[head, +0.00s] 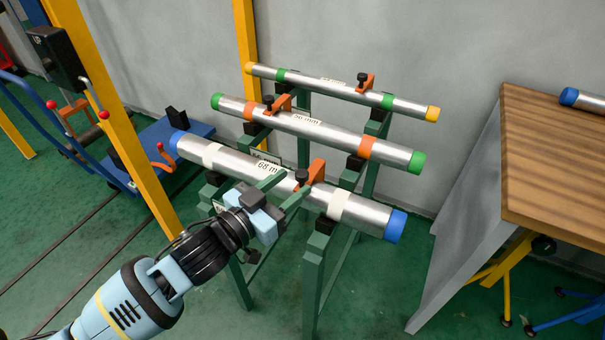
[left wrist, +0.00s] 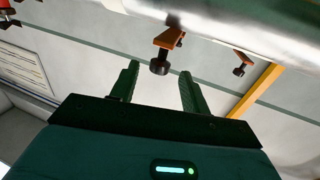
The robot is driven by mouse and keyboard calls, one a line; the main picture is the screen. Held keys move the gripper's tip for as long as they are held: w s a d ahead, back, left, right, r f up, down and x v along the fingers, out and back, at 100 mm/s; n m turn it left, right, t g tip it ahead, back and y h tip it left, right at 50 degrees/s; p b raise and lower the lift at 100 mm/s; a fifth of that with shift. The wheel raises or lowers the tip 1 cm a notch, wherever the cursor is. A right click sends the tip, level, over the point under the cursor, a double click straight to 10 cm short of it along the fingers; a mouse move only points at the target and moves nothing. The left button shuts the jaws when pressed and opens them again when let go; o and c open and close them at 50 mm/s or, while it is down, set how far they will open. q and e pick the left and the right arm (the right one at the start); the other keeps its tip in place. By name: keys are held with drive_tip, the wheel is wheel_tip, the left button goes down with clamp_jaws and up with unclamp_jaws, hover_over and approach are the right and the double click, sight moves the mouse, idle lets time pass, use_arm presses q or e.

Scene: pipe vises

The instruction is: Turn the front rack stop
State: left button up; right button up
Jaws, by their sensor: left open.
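The front rack stop is an orange bracket (head: 317,171) with a black knob (head: 302,176), at the front pipe (head: 245,165) with blue end caps. My left gripper (head: 298,178) reaches up from the lower left, its green fingers open beside the knob. In the left wrist view the orange bracket (left wrist: 167,38) and its black knob (left wrist: 159,67) show between and just beyond the fingertips (left wrist: 158,72). The gap between the fingers is empty there; I cannot tell whether they touch the knob. My right gripper is not in view.
The middle pipe (head: 330,133) with green caps and the rear pipe (head: 340,89) with yellow caps lie behind on the green rack (head: 313,270), with their own orange stops. A yellow post (head: 125,140) stands left. A wooden table (head: 550,165) stands right.

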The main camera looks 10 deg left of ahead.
sight(297, 180)
use_arm(q)
drive_tip(key=shift+x, duration=2.25)
clamp_jaws()
